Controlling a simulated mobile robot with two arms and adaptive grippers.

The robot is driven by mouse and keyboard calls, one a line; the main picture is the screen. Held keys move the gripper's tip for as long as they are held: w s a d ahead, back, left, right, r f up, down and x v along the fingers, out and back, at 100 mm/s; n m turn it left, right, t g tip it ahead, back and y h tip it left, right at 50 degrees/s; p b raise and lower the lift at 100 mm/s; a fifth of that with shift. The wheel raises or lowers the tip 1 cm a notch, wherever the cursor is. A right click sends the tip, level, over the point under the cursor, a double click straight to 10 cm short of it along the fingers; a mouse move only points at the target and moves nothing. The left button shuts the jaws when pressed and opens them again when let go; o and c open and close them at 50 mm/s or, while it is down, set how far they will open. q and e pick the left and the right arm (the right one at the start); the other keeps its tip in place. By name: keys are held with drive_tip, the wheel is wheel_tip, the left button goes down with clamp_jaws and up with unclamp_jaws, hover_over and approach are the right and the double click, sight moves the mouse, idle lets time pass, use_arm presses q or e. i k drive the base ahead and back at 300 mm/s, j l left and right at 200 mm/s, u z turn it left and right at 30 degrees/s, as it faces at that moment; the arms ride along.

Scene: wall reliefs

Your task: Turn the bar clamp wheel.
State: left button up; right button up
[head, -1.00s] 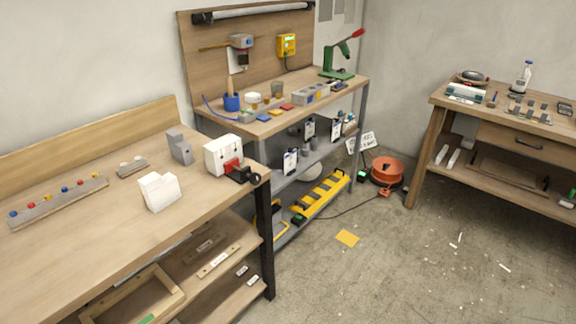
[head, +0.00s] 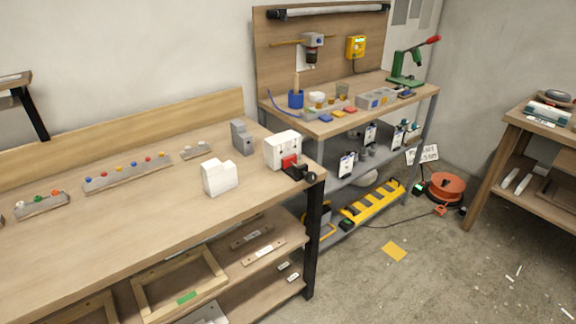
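A small clamp with a red body (head: 289,161) and a black part sits at the right front corner of the near wooden workbench (head: 150,208). A dark round knob or wheel (head: 310,177) shows at its right end, over the bench edge. It is too small to make out in detail, and I cannot tell for sure that it is the bar clamp wheel. A white block-shaped device (head: 282,147) stands right behind the red part and touches or nearly touches it. Neither of my grippers is in view.
A white stepped block (head: 219,177) and a grey block (head: 242,137) stand on the bench near the clamp. A strip with coloured knobs (head: 127,172) lies further left. A second bench (head: 345,107) adjoins behind.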

sight(311, 178)
drive_tip(key=i+l+u, duration=0.1)
drive_tip(key=l, duration=0.35)
drive_tip(key=i+l+u, duration=0.1)
drive_tip(key=l, duration=0.35)
drive_tip(key=i+l+u, duration=0.1)
drive_tip(key=l, duration=0.4)
drive_tip(key=i+l, duration=0.15)
drive_tip(key=l, duration=0.3)
drive_tip(key=u, duration=0.05)
